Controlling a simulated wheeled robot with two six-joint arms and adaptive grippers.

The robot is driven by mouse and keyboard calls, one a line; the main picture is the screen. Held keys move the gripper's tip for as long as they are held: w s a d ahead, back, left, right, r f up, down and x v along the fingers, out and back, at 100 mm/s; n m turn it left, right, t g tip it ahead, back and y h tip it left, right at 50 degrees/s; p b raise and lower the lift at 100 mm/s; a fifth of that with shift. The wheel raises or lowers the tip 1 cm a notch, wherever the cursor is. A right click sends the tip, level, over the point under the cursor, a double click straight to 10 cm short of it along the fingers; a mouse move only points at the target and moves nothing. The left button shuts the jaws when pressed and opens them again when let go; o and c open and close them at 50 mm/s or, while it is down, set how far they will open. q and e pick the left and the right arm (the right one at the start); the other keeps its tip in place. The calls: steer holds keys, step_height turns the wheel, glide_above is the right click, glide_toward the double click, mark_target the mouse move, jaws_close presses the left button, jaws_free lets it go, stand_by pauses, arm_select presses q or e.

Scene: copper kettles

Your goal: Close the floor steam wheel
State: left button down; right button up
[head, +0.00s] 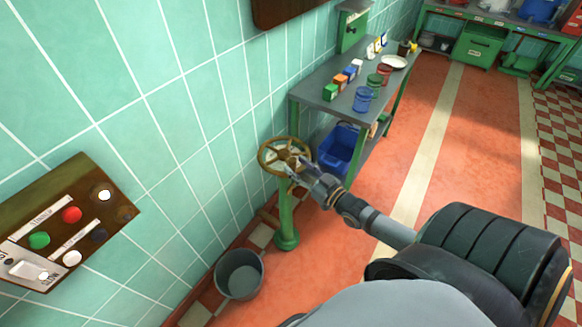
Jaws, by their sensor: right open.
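The floor steam wheel (268,153) is a brass-coloured spoked handwheel on top of a green post (286,225) that stands on the floor near the tiled wall. My right gripper (287,168) is at the wheel's near right side, over its rim and close to the hub. Its jaws are open. I cannot tell whether the fingers touch the wheel. The gripper hides part of the rim and spokes. My left gripper is not in view.
A grey bucket (240,275) stands on the floor near the post. A grey-topped table (335,98) with cans and small boxes stands behind the wheel, a blue crate (338,147) below it. A control panel (62,225) is on the wall at left. Red floor lies open at right.

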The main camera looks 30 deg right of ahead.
mark_target(295, 165)
steer(key=shift+w+a+f+b, duration=0.15)
steer(key=shift+w+b, duration=0.25)
steer(key=shift+w, duration=0.8)
steer(key=shift+w+b, duration=0.2)
steer(key=shift+b, duration=0.1)
steer(key=shift+w, duration=0.1)
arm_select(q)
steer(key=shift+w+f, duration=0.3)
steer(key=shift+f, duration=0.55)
arm_select(e)
steer(key=shift+a, duration=0.1)
jaws_close()
